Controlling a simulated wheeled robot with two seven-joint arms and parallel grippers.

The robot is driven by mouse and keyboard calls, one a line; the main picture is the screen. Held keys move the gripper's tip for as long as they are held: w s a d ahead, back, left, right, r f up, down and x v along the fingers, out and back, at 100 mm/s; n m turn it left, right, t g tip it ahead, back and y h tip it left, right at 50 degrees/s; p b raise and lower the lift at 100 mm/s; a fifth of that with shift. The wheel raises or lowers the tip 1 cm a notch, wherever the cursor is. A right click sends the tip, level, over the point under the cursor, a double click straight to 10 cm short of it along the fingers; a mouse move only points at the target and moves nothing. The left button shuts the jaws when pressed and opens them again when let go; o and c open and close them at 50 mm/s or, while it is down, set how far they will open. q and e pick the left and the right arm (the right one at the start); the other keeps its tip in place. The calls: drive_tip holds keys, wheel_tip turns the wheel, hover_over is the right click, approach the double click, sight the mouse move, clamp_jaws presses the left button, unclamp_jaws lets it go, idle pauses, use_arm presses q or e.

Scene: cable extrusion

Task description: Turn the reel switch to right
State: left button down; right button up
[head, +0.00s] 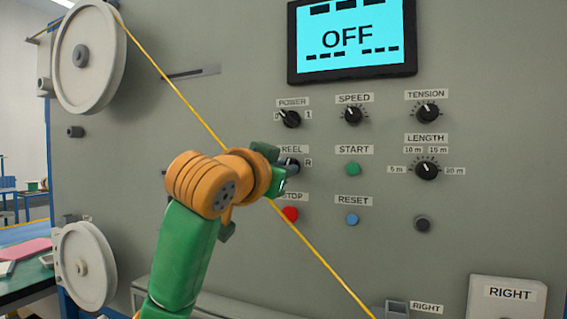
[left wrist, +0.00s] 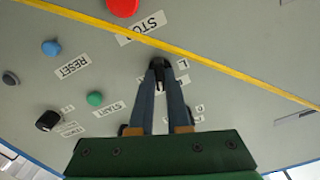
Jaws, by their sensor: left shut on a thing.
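The black reel switch (head: 292,163) is on the grey panel under the REEL label, with an R label to its right. My left gripper (head: 284,170) reaches it from the left and partly hides it. In the left wrist view the two blue fingers of my left gripper (left wrist: 160,75) are shut on the dark reel switch (left wrist: 158,64), beside an L label. I cannot tell clearly which side the switch points to. My right gripper is not in view.
A yellow cable (head: 172,85) runs diagonally from the upper wheel (head: 82,55) past my left gripper. The red stop button (head: 290,214), green start button (head: 353,169) and power knob (head: 290,119) are close by. The screen (head: 350,40) reads OFF.

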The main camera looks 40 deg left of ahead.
use_arm(q)
drive_tip(key=m+p, duration=0.1)
drive_tip(key=m, duration=0.3)
drive_tip(key=shift+m+p, duration=0.35)
drive_tip(key=shift+m, duration=0.35)
drive_tip(key=c, duration=0.9)
unclamp_jaws()
drive_tip(key=b+v, duration=0.2)
drive_tip(key=v, duration=0.5)
